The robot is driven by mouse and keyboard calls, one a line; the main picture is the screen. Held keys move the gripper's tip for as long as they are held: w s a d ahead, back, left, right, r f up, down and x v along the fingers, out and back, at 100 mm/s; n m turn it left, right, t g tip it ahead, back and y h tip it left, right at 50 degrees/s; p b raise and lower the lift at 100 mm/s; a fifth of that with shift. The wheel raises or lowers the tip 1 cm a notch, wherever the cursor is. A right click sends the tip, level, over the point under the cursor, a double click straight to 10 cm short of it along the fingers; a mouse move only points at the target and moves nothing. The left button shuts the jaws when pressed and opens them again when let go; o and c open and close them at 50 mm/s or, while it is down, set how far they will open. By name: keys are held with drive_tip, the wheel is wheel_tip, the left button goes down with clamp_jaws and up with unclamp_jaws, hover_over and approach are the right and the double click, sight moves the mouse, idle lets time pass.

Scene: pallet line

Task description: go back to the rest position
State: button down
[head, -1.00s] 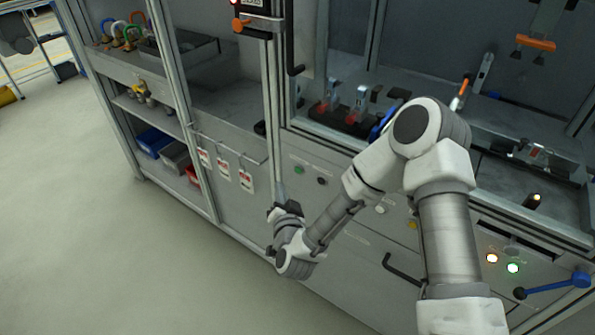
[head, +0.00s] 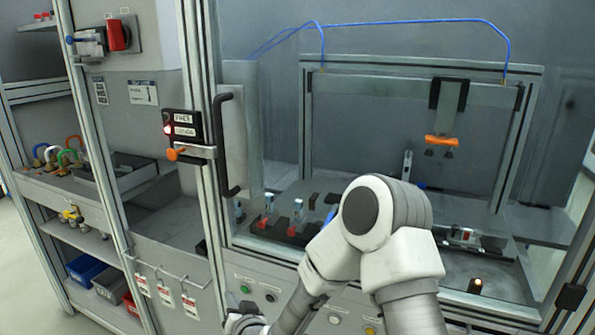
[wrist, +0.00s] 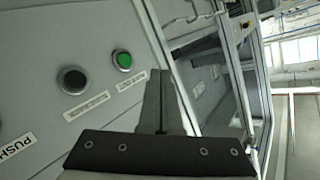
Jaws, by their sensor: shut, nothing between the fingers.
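My gripper (wrist: 160,102) shows in the wrist view with its fingers together and nothing between them. It is in front of the grey control panel, with a green button (wrist: 123,60) and a black button (wrist: 72,79) to its left in that view. In the head view my arm bends at a raised elbow and runs down to the lower left.
Red tags (head: 164,296) hang from a rail left of the panel. A black door handle (head: 228,145) and a latch box with an orange lever (head: 187,153) are above. An orange suction tool (head: 442,141) hangs inside the cell. Open floor shows at the far left.

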drive_tip(key=s+d+r+n+g+h, duration=0.1)
drive_tip(key=s+d+r+g+h, duration=0.15)
drive_tip(key=d+r, duration=0.6)
drive_tip(key=s+d+r+n+g+h, duration=0.2)
drive_tip(key=s+d+r+h, duration=0.1)
drive_tip(key=d+r, duration=0.55)
drive_tip(key=s+d+r+m+g+h, duration=0.1)
drive_tip(key=s+d+r, duration=0.1)
drive_tip(key=s+d, duration=0.6)
drive_tip(key=s+d+r+m+g+h, duration=0.15)
drive_tip(key=s+d, duration=0.35)
drive_tip(key=s, duration=0.7)
wheel_tip(320, 180, up, 14)
drive_tip(key=p, duration=1.3)
drive_tip(key=shift+s+g+y, duration=0.3)
drive_tip(key=shift+s, duration=0.1)
